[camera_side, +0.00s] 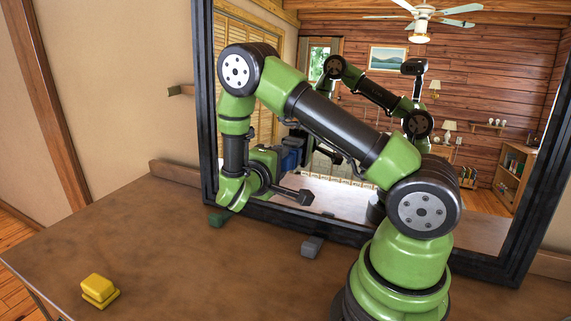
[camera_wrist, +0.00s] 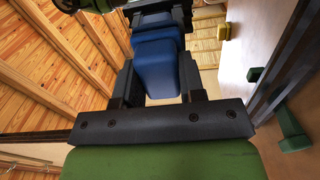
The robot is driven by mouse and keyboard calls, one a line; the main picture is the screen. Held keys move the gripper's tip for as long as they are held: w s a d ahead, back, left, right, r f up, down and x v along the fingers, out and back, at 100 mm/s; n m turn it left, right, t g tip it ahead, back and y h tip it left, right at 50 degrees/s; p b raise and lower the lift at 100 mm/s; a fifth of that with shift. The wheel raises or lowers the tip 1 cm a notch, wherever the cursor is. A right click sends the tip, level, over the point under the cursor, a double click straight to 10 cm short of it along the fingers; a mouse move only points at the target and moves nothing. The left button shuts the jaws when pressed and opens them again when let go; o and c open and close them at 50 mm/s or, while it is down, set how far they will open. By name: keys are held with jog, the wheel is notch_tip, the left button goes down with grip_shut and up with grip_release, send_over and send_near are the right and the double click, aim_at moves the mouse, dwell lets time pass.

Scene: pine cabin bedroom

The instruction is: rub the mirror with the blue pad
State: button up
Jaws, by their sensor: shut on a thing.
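The mirror (camera_side: 500,60) stands upright in a dark frame at the back of the table, and its glass reflects the room and my arm. My gripper (camera_side: 279,158) is at the lower left part of the glass, partly hidden by my arm. In the wrist view my gripper (camera_wrist: 158,85) is shut on the blue pad (camera_wrist: 162,75), with a dark finger on each side. The pad faces the mirror (camera_wrist: 45,60), and its reflection shows just beyond it. The pad is at or very close to the glass; I cannot tell whether it touches.
A yellow block (camera_side: 99,290) lies at the front left of the table (camera_side: 180,260). The left of the table is mostly clear.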

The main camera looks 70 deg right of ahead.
jog(key=shift+w, duration=4.45)
jog(key=shift+s+d+r, duration=0.1)
jog(key=shift+s+r, duration=0.1)
jog(key=shift+s, duration=2.7)
jog(key=shift+s+d+r, duration=0.1)
jog(key=shift+s+r, duration=0.1)
jog(key=shift+s, duration=2.7)
jog(key=shift+w+a, duration=0.15)
jog(key=shift+w, duration=0.85)
jog(key=shift+w+a, duration=0.1)
jog(key=shift+w, duration=0.9)
jog(key=w, duration=0.7)
jog(key=shift+w+d, duration=0.3)
jog(key=a, duration=0.6)
jog(key=shift+r, duration=0.25)
